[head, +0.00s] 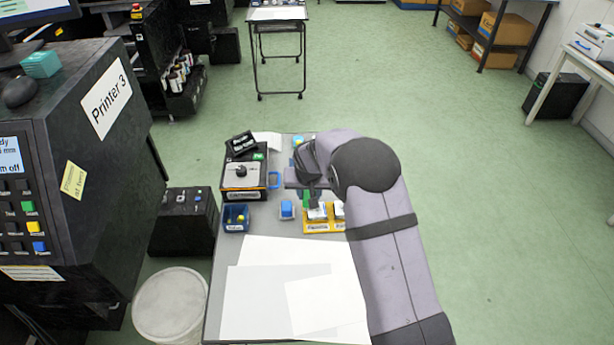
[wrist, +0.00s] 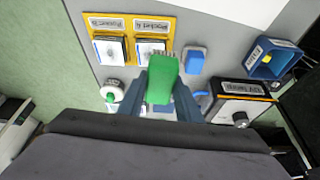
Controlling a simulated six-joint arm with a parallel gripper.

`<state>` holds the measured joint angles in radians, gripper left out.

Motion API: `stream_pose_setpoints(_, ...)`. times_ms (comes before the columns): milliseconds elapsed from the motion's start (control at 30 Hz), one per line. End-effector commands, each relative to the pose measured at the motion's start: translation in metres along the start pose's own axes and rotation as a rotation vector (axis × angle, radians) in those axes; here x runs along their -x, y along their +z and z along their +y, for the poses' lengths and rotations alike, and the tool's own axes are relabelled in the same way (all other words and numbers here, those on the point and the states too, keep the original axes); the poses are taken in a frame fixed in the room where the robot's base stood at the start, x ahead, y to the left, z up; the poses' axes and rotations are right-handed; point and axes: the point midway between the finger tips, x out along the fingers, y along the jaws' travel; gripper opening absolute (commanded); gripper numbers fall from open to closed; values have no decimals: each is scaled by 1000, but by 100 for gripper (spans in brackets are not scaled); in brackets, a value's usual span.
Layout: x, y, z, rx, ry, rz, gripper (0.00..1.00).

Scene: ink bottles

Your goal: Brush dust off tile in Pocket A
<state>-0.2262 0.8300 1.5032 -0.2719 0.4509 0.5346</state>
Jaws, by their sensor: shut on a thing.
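My gripper (wrist: 163,92) is shut on a green brush (wrist: 162,75), its pale bristles pointing away from the wrist. The yellow two-pocket tray (wrist: 131,15) lies beyond the brush in the wrist view. Pocket A's tile (wrist: 148,47) is on the right there, and Pocket B's tile (wrist: 110,48) on the left. The bristle tips overlap the near right edge of Pocket A's tile; I cannot tell whether they touch it. Dust is too small to make out. In the head view my gripper (head: 308,188) is just behind the tray (head: 318,228), and my arm covers its right end.
A blue block-like object (head: 287,209) and an open blue bin (head: 236,218) stand left of the tray. A black box with a knob (head: 242,176) is behind the bin. White sheets (head: 290,285) cover the table's front. A round white-and-green item (wrist: 112,90) sits near the brush.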

Motion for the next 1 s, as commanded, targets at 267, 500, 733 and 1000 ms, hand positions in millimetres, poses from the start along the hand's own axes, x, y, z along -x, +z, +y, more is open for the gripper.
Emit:
stream_pose_setpoints(267, -2, -20, -10, 56, -25, 6, 13)
stream_pose_setpoints(500, -1, -23, -11, 77, -34, 4, 13)
stream_pose_setpoints(733, -6, -20, -11, 78, -34, 4, 13)
stream_pose_setpoints(1000, -24, -13, -11, 78, -33, 4, 13)
